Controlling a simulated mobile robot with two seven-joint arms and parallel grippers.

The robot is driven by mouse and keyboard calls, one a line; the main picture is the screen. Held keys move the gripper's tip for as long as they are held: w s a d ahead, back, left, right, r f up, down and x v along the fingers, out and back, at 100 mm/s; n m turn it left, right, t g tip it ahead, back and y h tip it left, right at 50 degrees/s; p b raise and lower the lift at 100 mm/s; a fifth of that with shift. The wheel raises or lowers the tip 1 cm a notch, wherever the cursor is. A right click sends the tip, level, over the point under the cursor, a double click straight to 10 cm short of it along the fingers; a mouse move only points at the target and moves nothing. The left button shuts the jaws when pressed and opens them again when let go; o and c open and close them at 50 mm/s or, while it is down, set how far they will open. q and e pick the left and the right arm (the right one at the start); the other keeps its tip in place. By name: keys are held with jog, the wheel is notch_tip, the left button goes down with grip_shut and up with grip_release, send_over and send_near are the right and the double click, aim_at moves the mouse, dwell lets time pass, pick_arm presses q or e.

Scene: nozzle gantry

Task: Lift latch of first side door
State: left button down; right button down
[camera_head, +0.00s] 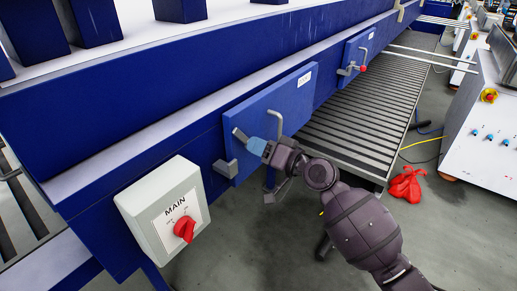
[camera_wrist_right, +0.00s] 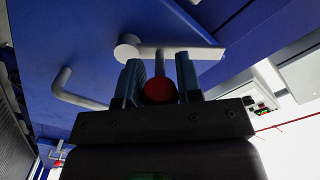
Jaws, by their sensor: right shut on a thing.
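The first side door (camera_head: 285,105) is a blue panel with a small white label on the blue machine frame. Its pale grey latch bar (camera_head: 239,134) shows just beyond my right gripper (camera_head: 255,145), tilted and apart from the grey bracket (camera_head: 226,168) below it. In the right wrist view, the latch's round pivot and bar (camera_wrist_right: 190,53) lie ahead, and a red knob (camera_wrist_right: 160,91) on a short stem sits between the fingers. My right gripper (camera_wrist_right: 160,72) is shut on the latch knob. Part of the latch is hidden by the gripper. My left gripper is not in view.
A bent grey door handle (camera_head: 276,122) is just right of the gripper. A MAIN switch box (camera_head: 163,210) stands out at lower left. A second door (camera_head: 357,52) with a red-knobbed latch is farther back. A slatted conveyor (camera_head: 370,115) and red cloth (camera_head: 406,185) lie right.

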jog(key=shift+w+d+r+m, duration=0.1)
jog(key=shift+r+m, duration=0.05)
jog(key=shift+m, duration=0.35)
jog(key=shift+w+d+r+m, duration=0.1)
jog(key=shift+m, duration=0.4)
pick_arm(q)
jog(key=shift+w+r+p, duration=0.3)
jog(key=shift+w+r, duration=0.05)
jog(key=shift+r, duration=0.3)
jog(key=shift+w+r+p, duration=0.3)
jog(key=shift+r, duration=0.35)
pick_arm(e)
jog(key=shift+w+d+r+m, duration=0.1)
jog(key=shift+w+d+m, duration=0.1)
jog(key=shift+m, duration=0.65)
jog(key=shift+w+d+m, duration=0.1)
jog(key=shift+w+m, duration=0.1)
jog(key=shift+m, duration=0.65)
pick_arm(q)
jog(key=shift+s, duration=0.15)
pick_arm(e)
jog(key=c, duration=0.8)
grip_release()
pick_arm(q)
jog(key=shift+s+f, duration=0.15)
